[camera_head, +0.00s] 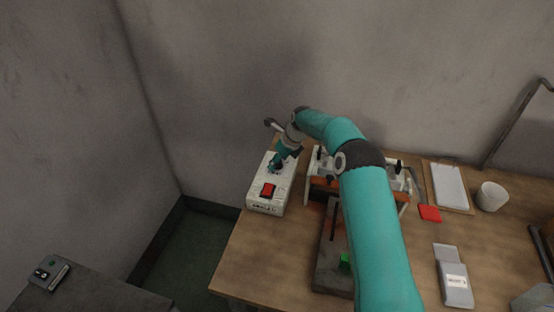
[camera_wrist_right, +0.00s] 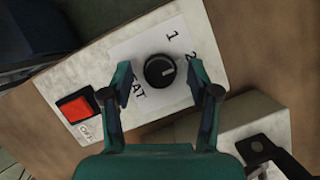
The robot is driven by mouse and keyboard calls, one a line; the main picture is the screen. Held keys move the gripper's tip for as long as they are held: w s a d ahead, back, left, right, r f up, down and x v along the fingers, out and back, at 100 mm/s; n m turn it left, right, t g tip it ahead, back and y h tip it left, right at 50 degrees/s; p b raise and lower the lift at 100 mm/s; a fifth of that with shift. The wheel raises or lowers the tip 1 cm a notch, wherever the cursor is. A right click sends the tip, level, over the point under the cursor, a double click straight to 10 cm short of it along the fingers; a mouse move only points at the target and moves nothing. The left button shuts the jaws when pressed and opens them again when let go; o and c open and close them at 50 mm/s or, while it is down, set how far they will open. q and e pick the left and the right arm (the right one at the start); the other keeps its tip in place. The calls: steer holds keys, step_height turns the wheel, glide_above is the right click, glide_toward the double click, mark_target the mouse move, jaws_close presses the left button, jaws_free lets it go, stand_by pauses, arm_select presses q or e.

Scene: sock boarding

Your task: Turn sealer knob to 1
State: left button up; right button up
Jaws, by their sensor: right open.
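The sealer control box (camera_head: 265,207) is a white box at the back left of the table, with a red switch (camera_head: 268,190) on top. In the right wrist view its black round knob (camera_wrist_right: 158,71) has a white pointer mark facing right. The printed "1" (camera_wrist_right: 172,35) and "2" (camera_wrist_right: 192,57) lie up and right of the knob, and "HEAT" lettering is below left. My right gripper (camera_head: 280,163) is over the box, open, with one finger on each side of the knob. Gaps show between fingers and knob. The gripper hides the knob in the head view. My left gripper is not in view.
A jig with metal parts (camera_head: 400,182) stands right of the box, partly behind my right arm. The wall is close behind.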

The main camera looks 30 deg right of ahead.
steer(key=c, duration=1.2)
steer(key=shift+o, duration=0.2)
steer(key=shift+d+n+y, duration=0.1)
steer(key=shift+n+y, duration=0.2)
steer(key=shift+n, duration=0.6)
steer(key=shift+n+g+y+p, duration=0.3)
steer(key=shift+n+y+p, duration=0.35)
steer(key=shift+n, duration=0.75)
steer(key=o, duration=1.2)
steer(key=shift+h, duration=0.25)
steer(key=shift+c, duration=0.2)
steer(key=shift+r, duration=0.1)
steer(key=v, duration=1.1)
steer(key=shift+d+r, duration=0.2)
steer(key=shift+r, duration=0.15)
